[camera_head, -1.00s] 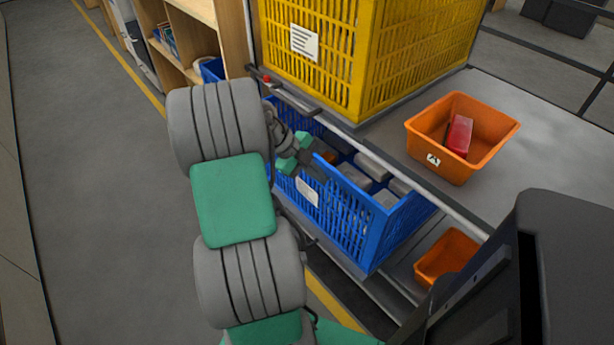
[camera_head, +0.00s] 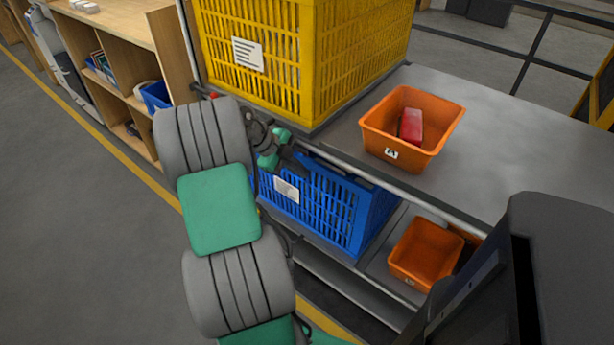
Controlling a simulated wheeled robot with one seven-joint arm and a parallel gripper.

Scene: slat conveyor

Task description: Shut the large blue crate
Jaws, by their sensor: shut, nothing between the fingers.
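The large blue crate (camera_head: 333,212) sits on the shelf level under the grey worktop, below the yellow crate. Its slatted front with a white label faces out, and its top is mostly hidden under the worktop edge. My gripper (camera_head: 291,158), dark with green parts, is at the upper front edge of the blue crate, near its left part. The fingers look shut and hold nothing. Whether they touch the crate rim cannot be told from this view.
A tall yellow crate (camera_head: 290,60) stands on the worktop (camera_head: 478,150). An orange bin (camera_head: 372,125) there holds a red item (camera_head: 411,126). Another orange bin (camera_head: 425,262) is on the lower shelf. A wooden shelf unit (camera_head: 125,45) stands left. The floor at left is clear.

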